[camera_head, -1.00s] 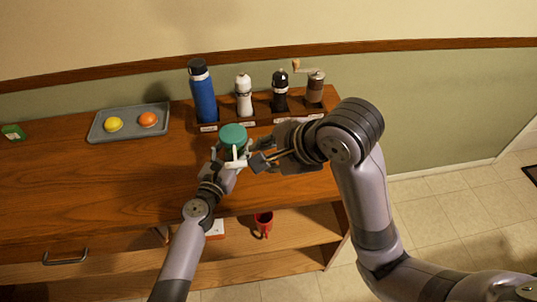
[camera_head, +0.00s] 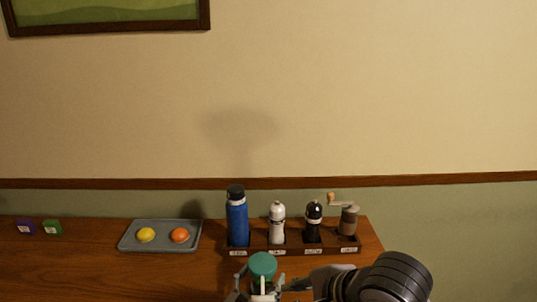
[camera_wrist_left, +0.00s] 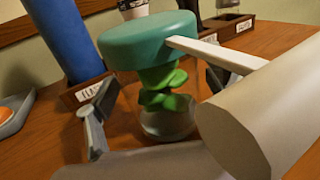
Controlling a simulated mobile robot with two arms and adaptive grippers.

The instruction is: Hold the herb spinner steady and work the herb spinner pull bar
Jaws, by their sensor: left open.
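The herb spinner (camera_head: 263,265) has a teal lid and stands at the bottom middle of the head view. In the left wrist view the herb spinner (camera_wrist_left: 150,42) shows a clear body with green leaves inside. Its pale pull bar (camera_wrist_left: 255,115) juts from the lid toward the camera, with a thick round crosspiece. My left gripper (camera_head: 260,286) is open, its fingers around the spinner's body; contact is unclear. A grey finger shows left of the body in the wrist view. My right gripper (camera_head: 300,285) is beside the spinner on the right, partly cut off; its jaws are unclear.
Behind the spinner, a wooden rack (camera_head: 262,251) holds a blue bottle (camera_head: 237,220), a white mill (camera_head: 277,224), a black mill (camera_head: 313,223) and a grinder (camera_head: 348,222). A grey tray (camera_head: 160,248) with yellow and orange fruit lies left. Counter between is clear.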

